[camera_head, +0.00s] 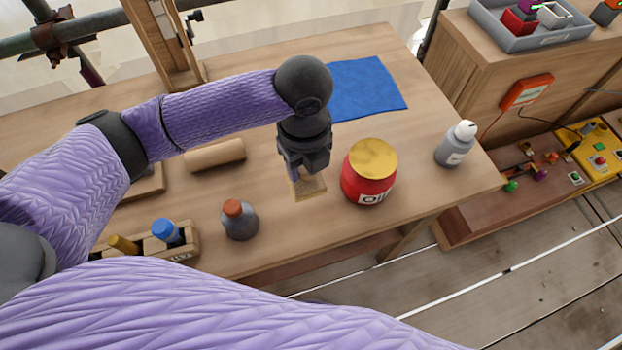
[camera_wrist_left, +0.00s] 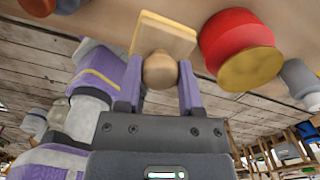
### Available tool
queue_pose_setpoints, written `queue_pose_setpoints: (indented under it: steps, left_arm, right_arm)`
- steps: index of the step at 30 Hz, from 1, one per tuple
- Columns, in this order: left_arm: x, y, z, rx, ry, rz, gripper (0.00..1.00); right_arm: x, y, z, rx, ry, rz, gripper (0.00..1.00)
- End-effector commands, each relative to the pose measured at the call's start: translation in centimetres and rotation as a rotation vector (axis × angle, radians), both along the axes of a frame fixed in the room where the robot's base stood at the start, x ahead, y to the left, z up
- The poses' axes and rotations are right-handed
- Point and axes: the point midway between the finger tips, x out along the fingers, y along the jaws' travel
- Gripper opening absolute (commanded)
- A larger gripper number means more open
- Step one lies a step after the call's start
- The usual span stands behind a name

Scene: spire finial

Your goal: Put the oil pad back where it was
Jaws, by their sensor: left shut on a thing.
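The oil pad (camera_head: 309,189) is a flat, square tan block with a round wooden knob, which shows in the left wrist view (camera_wrist_left: 160,70). My left gripper (camera_head: 304,172) is shut on the knob, one purple finger on each side. It holds the pad with its flat face toward the wooden table. I cannot tell whether the pad touches the tabletop. A red pot labelled OIL (camera_head: 366,180) with a gold lid stands just right of the pad, apart from it; it also shows in the left wrist view (camera_wrist_left: 232,38). My right gripper is not in view.
A dark bottle with a rust-coloured cap (camera_head: 240,221) stands left of the pad, near a wooden rack (camera_head: 183,251). A wooden roller (camera_head: 215,155) lies behind. A blue cloth (camera_head: 370,88) lies farther back. A grey bottle (camera_head: 455,148) stands near the right edge.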

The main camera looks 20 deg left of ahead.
Motion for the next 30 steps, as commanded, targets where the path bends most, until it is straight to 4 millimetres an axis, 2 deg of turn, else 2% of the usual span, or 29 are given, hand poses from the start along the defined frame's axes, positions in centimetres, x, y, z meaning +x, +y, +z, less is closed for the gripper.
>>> queue_pose_setpoints:
  steps: [1,3,11,13,19,20,21,24,30]
  left_arm:
    - [-0.1,0.0,-1.6,0.001,0.007,0.000,0.01]
    - [-0.1,0.0,-3.4,0.002,0.006,0.000,0.01]
    - [-0.2,0.0,-8.8,0.000,0.006,0.000,0.01]
    - [-0.1,0.0,-9.4,0.000,0.001,0.001,0.01]
    - [-0.1,-0.1,-9.1,-0.001,0.000,0.001,0.00]
    - [-0.1,-0.1,-9.1,-0.001,0.000,0.001,0.52]
    - [-0.1,-0.1,-9.1,-0.001,0.000,0.001,0.60]
    - [-0.1,-0.1,-9.1,-0.001,0.000,0.001,0.81]
    - [-0.1,-0.1,-9.1,-0.001,0.000,0.001,0.83]
  right_arm:
    - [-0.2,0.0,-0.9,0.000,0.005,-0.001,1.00]
    - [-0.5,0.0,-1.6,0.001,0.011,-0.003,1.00]
    - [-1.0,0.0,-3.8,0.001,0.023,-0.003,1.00]
    - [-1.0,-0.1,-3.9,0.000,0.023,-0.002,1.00]
    - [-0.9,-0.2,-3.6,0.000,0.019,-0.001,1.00]
    - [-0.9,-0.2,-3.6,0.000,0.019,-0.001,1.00]
    - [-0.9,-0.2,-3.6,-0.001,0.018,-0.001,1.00]
    - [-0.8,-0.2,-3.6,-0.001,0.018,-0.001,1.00]
    - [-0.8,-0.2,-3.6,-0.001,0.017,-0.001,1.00]
